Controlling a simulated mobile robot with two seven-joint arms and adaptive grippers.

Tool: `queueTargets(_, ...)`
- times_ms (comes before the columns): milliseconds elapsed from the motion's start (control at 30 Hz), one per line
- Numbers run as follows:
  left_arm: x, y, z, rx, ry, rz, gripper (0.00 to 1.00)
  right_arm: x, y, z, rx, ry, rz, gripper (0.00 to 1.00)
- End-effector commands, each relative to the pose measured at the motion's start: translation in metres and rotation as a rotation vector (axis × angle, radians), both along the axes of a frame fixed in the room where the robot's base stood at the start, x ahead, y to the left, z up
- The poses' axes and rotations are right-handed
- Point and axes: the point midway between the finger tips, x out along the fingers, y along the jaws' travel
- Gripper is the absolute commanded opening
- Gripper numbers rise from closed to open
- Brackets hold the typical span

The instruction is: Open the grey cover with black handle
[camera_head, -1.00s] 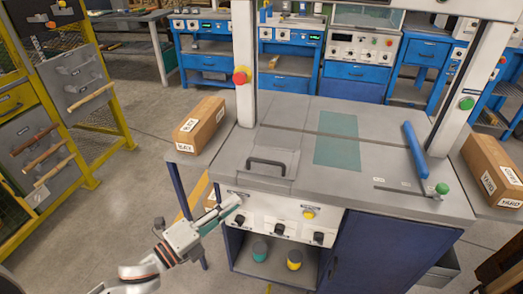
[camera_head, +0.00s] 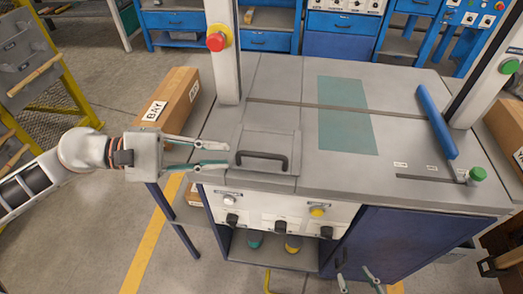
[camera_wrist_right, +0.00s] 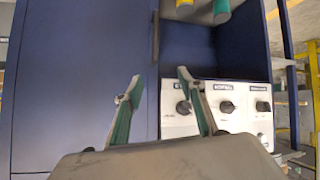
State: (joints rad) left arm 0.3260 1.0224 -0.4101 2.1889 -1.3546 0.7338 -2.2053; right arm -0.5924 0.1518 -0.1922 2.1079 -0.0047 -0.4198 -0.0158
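The grey cover (camera_head: 270,142) lies flat and closed in the grey machine top, with its black handle (camera_head: 262,158) along the near edge. My left gripper (camera_head: 228,153) is open, just left of the handle, with its fingers pointing right toward it. I see nothing between its fingers, and they look apart from the handle. My right gripper (camera_head: 358,280) is at the bottom edge of the head view, in front of the blue cabinet. In the right wrist view my right gripper (camera_wrist_right: 160,98) is open and empty, with the control panel (camera_wrist_right: 220,108) beyond it.
A cardboard box (camera_head: 172,105) stands left of the machine, behind my left gripper. A post with a red button (camera_head: 216,41) rises behind the cover. A blue bar (camera_head: 436,120) and a green knob (camera_head: 477,174) are on the right of the top.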

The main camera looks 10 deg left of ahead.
Motion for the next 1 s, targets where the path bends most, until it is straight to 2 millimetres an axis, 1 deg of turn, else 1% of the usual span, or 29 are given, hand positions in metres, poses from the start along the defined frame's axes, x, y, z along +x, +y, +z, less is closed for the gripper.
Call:
queueTargets(67,0.005,-0.013,0.003,-0.005,-0.008,-0.001,0.16,-0.003,-0.001,0.001,-0.003,0.004,0.0,0.4)
queueTargets(167,0.011,-0.031,0.0,-0.007,-0.008,0.0,0.16,-0.007,-0.002,0.001,-0.005,0.012,-0.001,0.4)
queueTargets(300,0.019,-0.056,-0.007,-0.006,-0.004,0.0,0.16,-0.012,-0.004,-0.004,-0.006,0.029,-0.005,0.4)
queueTargets(400,0.023,-0.072,-0.011,-0.006,-0.004,-0.001,0.16,-0.012,-0.003,-0.002,0.0,0.027,-0.011,0.4)
queueTargets(500,0.027,-0.083,-0.015,-0.006,-0.002,0.001,0.16,-0.01,-0.001,0.001,0.01,0.022,-0.016,0.4)
queueTargets(600,0.03,-0.091,-0.019,-0.005,0.0,0.001,0.16,-0.009,0.001,0.003,0.015,0.019,-0.019,0.4)
queueTargets(700,0.031,-0.095,-0.02,-0.003,0.001,0.001,0.16,-0.009,0.001,0.003,0.016,0.02,-0.019,0.4)
queueTargets(1000,0.031,-0.097,-0.022,-0.003,0.003,0.001,0.16,-0.01,0.001,0.002,0.012,0.022,-0.014,0.4)
